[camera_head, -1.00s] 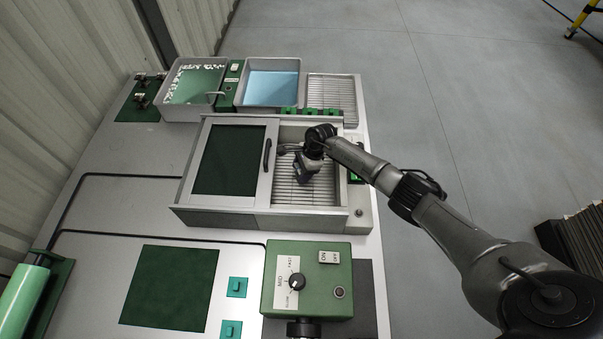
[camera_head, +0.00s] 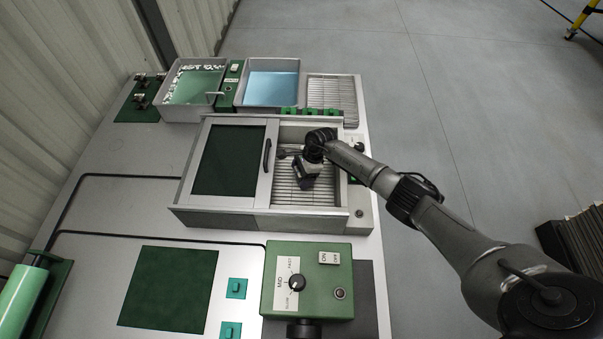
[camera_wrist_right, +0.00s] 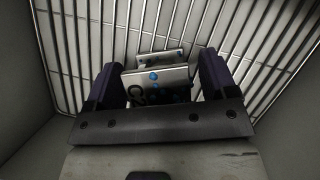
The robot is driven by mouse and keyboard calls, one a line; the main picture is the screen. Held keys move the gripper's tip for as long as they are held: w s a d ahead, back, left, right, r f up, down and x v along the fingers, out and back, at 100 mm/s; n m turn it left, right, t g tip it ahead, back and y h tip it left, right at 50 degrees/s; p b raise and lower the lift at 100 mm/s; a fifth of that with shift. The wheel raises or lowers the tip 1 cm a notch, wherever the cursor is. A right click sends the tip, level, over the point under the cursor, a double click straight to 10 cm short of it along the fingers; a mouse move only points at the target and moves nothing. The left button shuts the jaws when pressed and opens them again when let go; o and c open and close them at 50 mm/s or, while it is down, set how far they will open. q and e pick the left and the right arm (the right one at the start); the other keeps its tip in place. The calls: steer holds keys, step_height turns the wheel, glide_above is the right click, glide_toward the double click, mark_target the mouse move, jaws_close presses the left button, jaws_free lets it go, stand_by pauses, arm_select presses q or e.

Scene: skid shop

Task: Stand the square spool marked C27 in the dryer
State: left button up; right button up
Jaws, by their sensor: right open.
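The square spool (camera_wrist_right: 158,80) shows in the right wrist view as pale square plates with a blue dot and dark lettering, partly hidden by the gripper; I cannot read the full mark. It is on or just above the wire rack (camera_wrist_right: 225,50), between the fingers of my right gripper (camera_wrist_right: 158,85). The fingers are apart, one on each side of the spool. In the head view my right gripper (camera_head: 304,174) is down inside the open right part of the dryer (camera_head: 222,218), and the spool cannot be made out there. My left gripper is not in view.
The dryer's dark-windowed lid (camera_head: 229,160) with a black handle covers its left part. Behind stand a green-liquid tray (camera_head: 167,84), a blue-liquid tray (camera_head: 243,101) and a wire drain rack (camera_head: 332,92). A green control box (camera_head: 312,257) stands in front.

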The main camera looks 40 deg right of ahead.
steer(key=shift+r+p, duration=0.3)
steer(key=shift+p, duration=0.05)
steer(key=v, duration=1.1)
steer(key=shift+d+r+p, duration=0.25)
steer(key=shift+r+p, duration=0.05)
steer(key=shift+p, duration=0.15)
steer(key=shift+s, duration=0.1)
stand_by(0.6)
